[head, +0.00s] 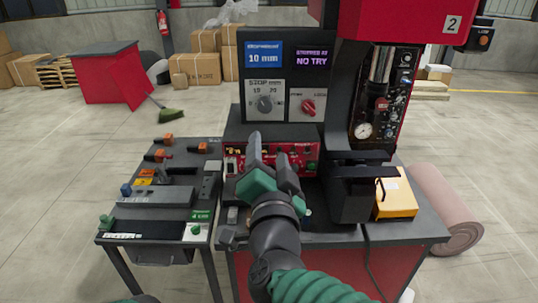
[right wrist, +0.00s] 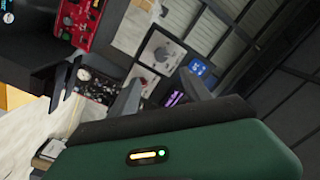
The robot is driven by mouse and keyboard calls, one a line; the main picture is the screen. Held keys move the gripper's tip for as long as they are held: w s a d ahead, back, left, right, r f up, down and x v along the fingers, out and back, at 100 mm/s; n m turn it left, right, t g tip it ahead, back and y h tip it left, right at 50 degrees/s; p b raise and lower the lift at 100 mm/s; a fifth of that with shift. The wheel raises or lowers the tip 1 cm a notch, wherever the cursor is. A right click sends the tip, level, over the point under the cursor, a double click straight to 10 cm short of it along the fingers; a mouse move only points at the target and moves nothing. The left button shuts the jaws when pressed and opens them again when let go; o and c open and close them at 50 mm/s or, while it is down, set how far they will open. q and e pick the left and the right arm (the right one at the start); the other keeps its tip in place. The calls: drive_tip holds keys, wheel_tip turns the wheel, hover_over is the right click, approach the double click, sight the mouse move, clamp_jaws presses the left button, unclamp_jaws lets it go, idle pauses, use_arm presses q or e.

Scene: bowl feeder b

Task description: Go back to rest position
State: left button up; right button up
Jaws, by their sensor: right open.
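My right gripper (head: 269,152) is in the middle of the head view, raised in front of the machine's red control panel (head: 300,157). Its two grey fingers point up and stand apart, with nothing between them. In the right wrist view the fingers (right wrist: 160,98) are also apart and empty, with the machine's panels behind them at a steep tilt. My left gripper is not in the head view.
A machine with a dial panel (head: 264,102) and a pressure gauge (head: 363,130) stands ahead on a dark-topped red bench (head: 415,232). A side table (head: 115,226) with several small tools is at left. A yellow box (head: 396,200) sits at right. Open floor lies further left.

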drive_tip(key=s+d+f+n+g+y, duration=0.1)
drive_tip(key=d+f+n+g, duration=0.25)
drive_tip(key=f, duration=0.85)
drive_tip(key=d+f+n+g, duration=0.3)
drive_tip(key=d+f+g, duration=0.1)
drive_tip(key=f, duration=0.8)
drive_tip(key=s+d+f+n+g, duration=0.1)
drive_tip(key=s+d+f+g, duration=0.3)
drive_tip(key=s+f, duration=0.3)
drive_tip(key=s+d+f+n+g+h, duration=0.1)
drive_tip(key=s+d+f+g, duration=0.3)
drive_tip(key=s+d+f, duration=0.3)
drive_tip(key=shift+s+d+f+h, duration=0.3)
drive_tip(key=shift+s+f, duration=0.2)
drive_tip(key=shift+s, duration=0.75)
